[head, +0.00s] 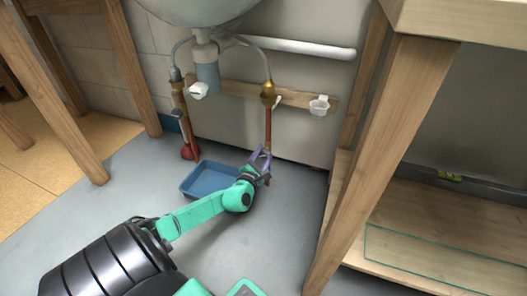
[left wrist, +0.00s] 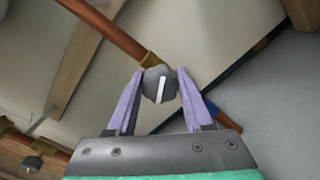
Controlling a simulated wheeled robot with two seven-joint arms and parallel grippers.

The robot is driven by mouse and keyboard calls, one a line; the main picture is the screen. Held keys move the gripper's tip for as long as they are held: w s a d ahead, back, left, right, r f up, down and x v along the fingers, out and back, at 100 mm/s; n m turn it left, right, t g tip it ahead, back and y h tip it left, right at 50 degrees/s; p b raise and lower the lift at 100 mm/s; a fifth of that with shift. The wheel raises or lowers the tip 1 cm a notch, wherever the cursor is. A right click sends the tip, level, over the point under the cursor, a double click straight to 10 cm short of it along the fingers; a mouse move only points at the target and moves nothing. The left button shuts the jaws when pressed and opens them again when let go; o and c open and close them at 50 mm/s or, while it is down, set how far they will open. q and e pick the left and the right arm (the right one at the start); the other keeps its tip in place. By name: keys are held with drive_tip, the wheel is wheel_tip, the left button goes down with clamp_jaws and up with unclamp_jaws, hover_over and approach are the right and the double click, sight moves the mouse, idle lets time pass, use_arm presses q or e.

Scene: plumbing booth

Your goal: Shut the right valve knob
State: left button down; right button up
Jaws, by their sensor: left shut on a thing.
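The right valve knob (left wrist: 160,84) is a grey rounded knob with a white bar mark, on the right copper pipe (head: 268,130). In the left wrist view, the bar stands near upright, tilted slightly, and runs across the line of the pipe (left wrist: 108,30). My left gripper (head: 263,157) has purple fingers, one on each side of the knob, and is shut on it. The fingers also show in the left wrist view (left wrist: 160,92). In the head view the gripper hides the knob. My right gripper is not in view.
A blue tray (head: 212,181) lies on the floor left of my gripper. The sink (head: 205,8) hangs above. A wooden table leg (head: 365,165) stands at right. The grey floor between is clear.

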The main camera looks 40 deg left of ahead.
use_arm(q)
drive_tip(key=m+p, duration=0.1)
drive_tip(key=m, duration=0.2)
drive_tip(key=shift+m+p, duration=0.3)
drive_tip(key=shift+f+m+p, duration=0.15)
drive_tip(key=shift+m+p, duration=0.35)
drive_tip(key=shift+m, duration=0.7)
drive_tip(key=shift+c, duration=1.5)
unclamp_jaws()
